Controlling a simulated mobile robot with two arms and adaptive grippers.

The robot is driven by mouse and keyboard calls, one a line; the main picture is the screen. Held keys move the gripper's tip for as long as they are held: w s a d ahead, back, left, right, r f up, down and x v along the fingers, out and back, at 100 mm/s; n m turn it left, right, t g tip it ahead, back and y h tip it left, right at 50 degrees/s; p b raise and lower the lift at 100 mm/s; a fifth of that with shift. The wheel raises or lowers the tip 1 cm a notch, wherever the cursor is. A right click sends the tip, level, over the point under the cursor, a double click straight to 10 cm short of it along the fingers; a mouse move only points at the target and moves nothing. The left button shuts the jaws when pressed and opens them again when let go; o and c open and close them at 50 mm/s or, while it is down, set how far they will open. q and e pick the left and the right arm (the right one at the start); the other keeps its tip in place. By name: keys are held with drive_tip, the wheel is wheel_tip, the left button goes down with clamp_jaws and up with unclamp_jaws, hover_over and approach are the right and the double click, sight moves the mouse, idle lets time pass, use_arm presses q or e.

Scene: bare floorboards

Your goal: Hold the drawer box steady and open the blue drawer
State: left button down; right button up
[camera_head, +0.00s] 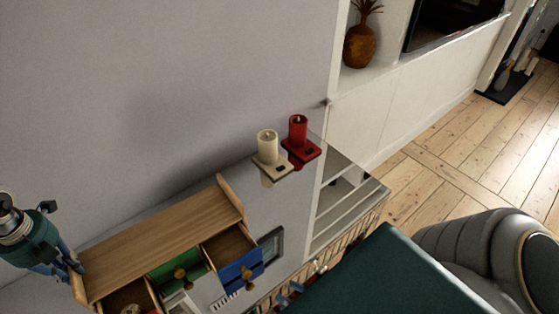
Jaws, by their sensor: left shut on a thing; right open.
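The wooden drawer box (160,240) stands at the lower left with its plain top facing up. The blue drawer (226,274) is at its right end, pulled partly out, with its wooden interior showing behind the blue front and round knob. My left gripper (74,267) is shut on the left end panel of the box. My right gripper (288,294) is only partly seen at the bottom, to the right of and apart from the blue drawer; its blue fingers are open and partly hidden.
A green drawer (165,275) with a knob sits left of the blue one. A further drawer at the lower left stands open with something inside. A white candle (267,145) and a red candle (298,130) on holders stand behind right. A grey-framed item (271,245) is beside the box.

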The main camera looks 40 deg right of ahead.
idle(0.4)
use_arm(q)
drive_tip(key=c, duration=1.6)
unclamp_jaws()
